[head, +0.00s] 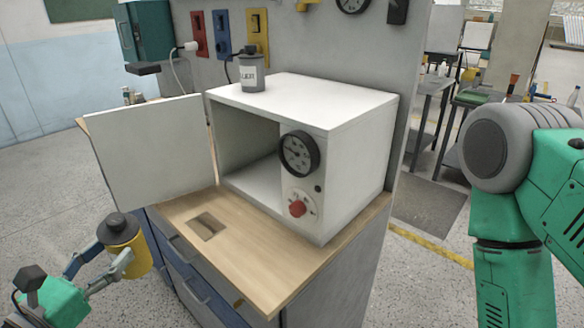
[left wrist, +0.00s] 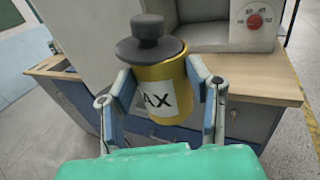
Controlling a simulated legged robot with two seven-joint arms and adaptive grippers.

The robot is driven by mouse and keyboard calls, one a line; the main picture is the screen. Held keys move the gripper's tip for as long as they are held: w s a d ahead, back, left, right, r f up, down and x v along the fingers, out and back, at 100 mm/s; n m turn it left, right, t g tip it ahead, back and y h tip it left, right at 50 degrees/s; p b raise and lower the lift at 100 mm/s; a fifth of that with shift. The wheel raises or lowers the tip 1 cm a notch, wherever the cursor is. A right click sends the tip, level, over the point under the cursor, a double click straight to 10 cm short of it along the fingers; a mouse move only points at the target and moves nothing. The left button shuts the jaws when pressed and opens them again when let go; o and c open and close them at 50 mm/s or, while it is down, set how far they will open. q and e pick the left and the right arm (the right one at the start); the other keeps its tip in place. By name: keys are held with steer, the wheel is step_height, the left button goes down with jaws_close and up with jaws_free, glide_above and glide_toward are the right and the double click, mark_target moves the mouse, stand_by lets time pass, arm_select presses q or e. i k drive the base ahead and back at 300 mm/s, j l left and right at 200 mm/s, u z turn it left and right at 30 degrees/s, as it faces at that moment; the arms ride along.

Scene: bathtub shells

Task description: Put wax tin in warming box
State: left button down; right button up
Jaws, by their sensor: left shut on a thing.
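The wax tin is a yellow can (head: 135,262) with a dark knobbed lid, at the lower left of the head view. In the left wrist view the tin (left wrist: 183,82) shows a white label reading "AX". My left gripper (head: 108,256) is shut around its sides and holds it upright, clear of the cabinet, left of the worktop. The warming box (head: 355,150) is white, on the wooden worktop, with its door (head: 150,155) swung open to the left. Its interior looks empty where visible. A dial and red knob are on its front. My right gripper is out of the picture.
A grey labelled tin (head: 252,76) stands on top of the box. The wooden worktop (head: 240,250) has a small recess and free room before the box. The open door stands between the held tin and the opening. My right arm is at the right.

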mark_target(268, 177)
steer(key=i+l, duration=0.25)
steer(key=i, duration=0.2)
steer(key=i+l, duration=0.25)
steer(key=i, duration=0.15)
